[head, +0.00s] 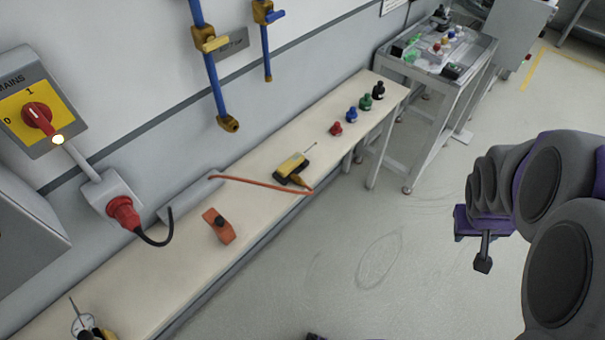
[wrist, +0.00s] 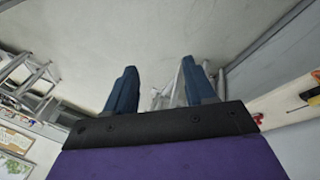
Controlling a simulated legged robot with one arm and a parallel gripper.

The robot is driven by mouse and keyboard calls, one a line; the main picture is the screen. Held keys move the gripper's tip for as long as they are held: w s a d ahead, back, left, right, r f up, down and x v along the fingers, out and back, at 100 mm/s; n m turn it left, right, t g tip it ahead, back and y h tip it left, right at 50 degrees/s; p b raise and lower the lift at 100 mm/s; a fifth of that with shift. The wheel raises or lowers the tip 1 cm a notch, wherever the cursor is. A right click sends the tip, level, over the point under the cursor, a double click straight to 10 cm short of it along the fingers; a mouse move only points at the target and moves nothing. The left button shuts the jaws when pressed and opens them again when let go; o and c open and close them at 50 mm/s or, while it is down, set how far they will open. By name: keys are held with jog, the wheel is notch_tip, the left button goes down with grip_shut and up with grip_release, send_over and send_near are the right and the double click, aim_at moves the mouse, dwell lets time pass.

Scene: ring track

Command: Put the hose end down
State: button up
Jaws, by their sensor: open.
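An orange hose (head: 262,184) lies across the pale bench in the head view. It runs from a grey box by the wall to the bench's front edge, where its end (head: 309,190) rests beside a yellow and black tool. I cannot make out the end's fitting clearly. My gripper (wrist: 159,68) is open in the wrist view, its two blue fingers apart with nothing between them. In the head view my gripper (head: 482,262) hangs over the floor, right of the bench and well apart from the hose.
The bench (head: 130,275) also holds the yellow and black tool (head: 290,167), an orange block (head: 218,226) and several coloured connectors (head: 351,115). Blue pipes with brass valves (head: 210,40) run down the wall. A metal table (head: 445,75) stands beyond. The floor (head: 370,270) is clear.

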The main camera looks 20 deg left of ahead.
jog(key=w+f+n+t, duration=0.2)
jog(key=w+f, duration=0.1)
jog(key=w, duration=0.4)
jog(key=w+f+n+t, duration=0.2)
jog(key=w+f, duration=0.1)
jog(key=w, duration=0.5)
jog(key=w+a+f+n+t+y+p, duration=0.1)
jog(key=w+a+f+n+y, duration=0.35)
jog(key=w+a+f, duration=0.35)
jog(key=n+g+y+p, duration=0.1)
jog(key=n+g+y, duration=0.15)
jog(key=y, duration=1.15)
send_near(304, 183)
jog(key=shift+n+t+h, duration=0.25)
jog(key=shift+n+t, duration=0.05)
jog(key=shift+t, duration=0.35)
jog(key=x, duration=0.3)
jog(key=b+x, duration=0.1)
jog(key=x, duration=0.1)
jog(key=shift+a, duration=0.45)
jog(key=shift+s+b+x, duration=0.1)
jog(key=shift+b+x, duration=0.4)
jog(key=shift+x, duration=0.85)
jog(key=shift+s+b+x, duration=0.15)
jog(key=shift+b+x, duration=0.3)
jog(key=shift+x, duration=0.95)
